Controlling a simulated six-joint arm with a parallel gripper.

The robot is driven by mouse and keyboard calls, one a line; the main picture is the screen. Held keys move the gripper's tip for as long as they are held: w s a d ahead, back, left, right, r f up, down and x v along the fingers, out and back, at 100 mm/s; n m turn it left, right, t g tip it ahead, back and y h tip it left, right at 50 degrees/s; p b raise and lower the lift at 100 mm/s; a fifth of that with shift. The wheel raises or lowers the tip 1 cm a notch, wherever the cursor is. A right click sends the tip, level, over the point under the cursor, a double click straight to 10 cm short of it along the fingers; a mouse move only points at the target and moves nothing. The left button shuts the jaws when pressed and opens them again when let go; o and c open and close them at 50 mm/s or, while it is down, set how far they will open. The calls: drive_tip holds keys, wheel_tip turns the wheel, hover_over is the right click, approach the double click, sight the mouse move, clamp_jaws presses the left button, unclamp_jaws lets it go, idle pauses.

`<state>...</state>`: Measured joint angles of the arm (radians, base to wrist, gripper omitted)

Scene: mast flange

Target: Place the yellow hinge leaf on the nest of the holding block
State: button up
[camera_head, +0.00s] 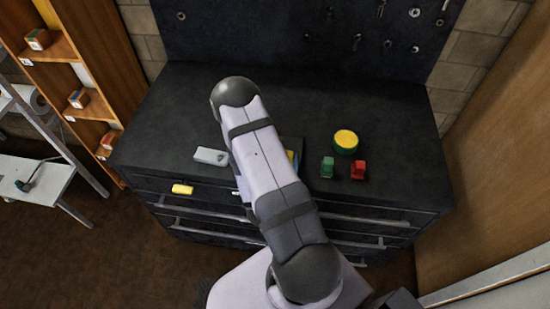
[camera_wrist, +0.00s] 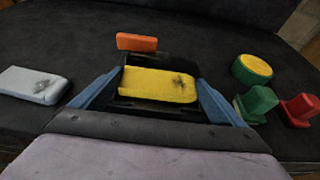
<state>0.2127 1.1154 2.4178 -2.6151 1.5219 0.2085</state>
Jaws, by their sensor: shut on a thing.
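The yellow hinge leaf (camera_wrist: 155,84) is a flat yellow plate with a dark smudge near its right end. It lies between the blue fingers of my gripper (camera_wrist: 160,80), which is shut on it. The holding block (camera_wrist: 150,60) is black and shows around and behind the leaf in the wrist view. I cannot tell whether the leaf touches the nest or is just above it. In the head view my arm hides most of this; only a sliver of the yellow leaf (camera_head: 290,157) shows to the right of the arm.
A grey block (camera_head: 210,156) lies left of my arm on the dark bench top (camera_head: 310,100). A yellow-topped green disc (camera_head: 346,141), a green piece (camera_head: 327,167) and a red piece (camera_head: 358,170) stand right. An orange piece (camera_wrist: 137,42) is behind the holding block.

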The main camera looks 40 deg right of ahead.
drive_tip(key=shift+s+a+f+b, duration=0.1)
drive_tip(key=shift+s+f+b, duration=0.05)
drive_tip(key=shift+f+b, duration=0.2)
drive_tip(key=shift+s+a+f+b, duration=0.1)
drive_tip(key=shift+f+b, duration=0.15)
drive_tip(key=shift+f, duration=0.2)
drive_tip(key=o, duration=1.1)
drive_tip(key=shift+r+p, duration=0.7)
drive_tip(key=shift+p, duration=0.15)
drive_tip(key=shift+s+a+b, duration=0.5)
drive_tip(key=shift+a+b, duration=0.1)
drive_tip(key=shift+b, duration=0.3)
drive_tip(key=p+v, duration=0.1)
drive_tip(key=v, duration=0.1)
drive_tip(key=r+p+v, duration=0.1)
drive_tip(key=p+v, duration=0.1)
drive_tip(key=shift+s+a+r+p, duration=0.2)
drive_tip(key=shift+s+a+p, duration=0.2)
drive_tip(key=shift+s+p, duration=0.05)
